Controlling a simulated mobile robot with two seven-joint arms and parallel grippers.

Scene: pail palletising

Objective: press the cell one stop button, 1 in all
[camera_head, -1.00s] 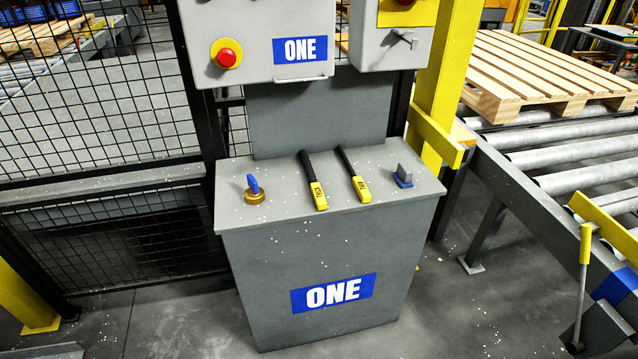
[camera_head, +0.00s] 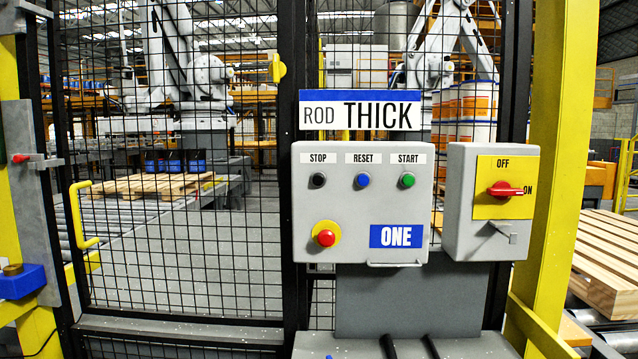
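A red mushroom button (camera_head: 326,238) on a yellow ring is at the lower left of the box. Neither of my grippers shows in the view.
A grey switch box (camera_head: 457,200) with a red rotary handle (camera_head: 505,190) stands right of the control box. A "ROD THICK" sign (camera_head: 360,116) hangs above. A yellow post (camera_head: 553,150) is at right. Black levers (camera_head: 389,347) rise from the console below.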

